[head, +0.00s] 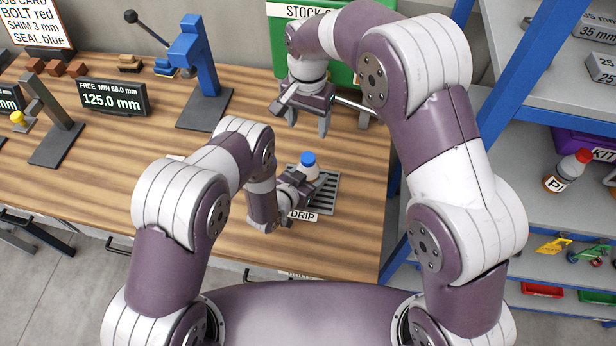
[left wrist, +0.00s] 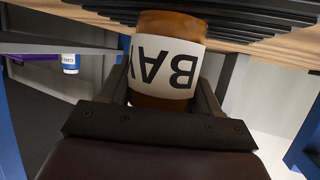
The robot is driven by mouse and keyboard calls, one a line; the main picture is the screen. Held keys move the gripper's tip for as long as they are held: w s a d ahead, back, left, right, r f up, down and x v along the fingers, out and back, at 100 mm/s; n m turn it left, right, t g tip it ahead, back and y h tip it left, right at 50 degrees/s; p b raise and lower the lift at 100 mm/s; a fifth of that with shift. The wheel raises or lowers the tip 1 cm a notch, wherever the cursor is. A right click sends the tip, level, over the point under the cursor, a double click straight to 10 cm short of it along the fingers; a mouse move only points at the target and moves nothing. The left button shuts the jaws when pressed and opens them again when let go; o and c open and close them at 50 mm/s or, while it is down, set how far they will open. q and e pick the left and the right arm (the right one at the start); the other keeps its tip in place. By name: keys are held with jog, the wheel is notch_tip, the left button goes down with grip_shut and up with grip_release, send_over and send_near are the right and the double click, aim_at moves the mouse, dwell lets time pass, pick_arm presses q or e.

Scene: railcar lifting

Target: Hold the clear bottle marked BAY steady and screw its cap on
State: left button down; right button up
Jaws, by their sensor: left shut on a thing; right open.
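The BAY bottle (head: 303,173) stands on or just above the slatted drip tray (head: 327,197) near the table's right front. The left wrist view shows its amber lower body and white BAY label (left wrist: 168,67), upside down in that picture. A blue cap (head: 308,159) sits at its mouth; how tightly it is seated cannot be told. My left gripper (head: 297,186) is shut around the bottle from the left, and its fingers flank the label in the wrist view. My right gripper (head: 308,122) is open and empty, pointing down behind the bottle.
A green STOCK box (head: 345,68) stands behind my right gripper. A blue press-like stand (head: 197,70) and a black display (head: 112,98) are further left. A shelf at right holds a red-capped bottle (head: 567,171).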

pick_arm(q)
jog(key=shift+c, duration=0.7)
grip_release()
jog(key=b+v, duration=0.3)
jog(key=v, duration=0.9)
jog(key=shift+s+a, duration=0.25)
jog(key=shift+s, duration=0.05)
jog(key=shift+w, duration=0.1)
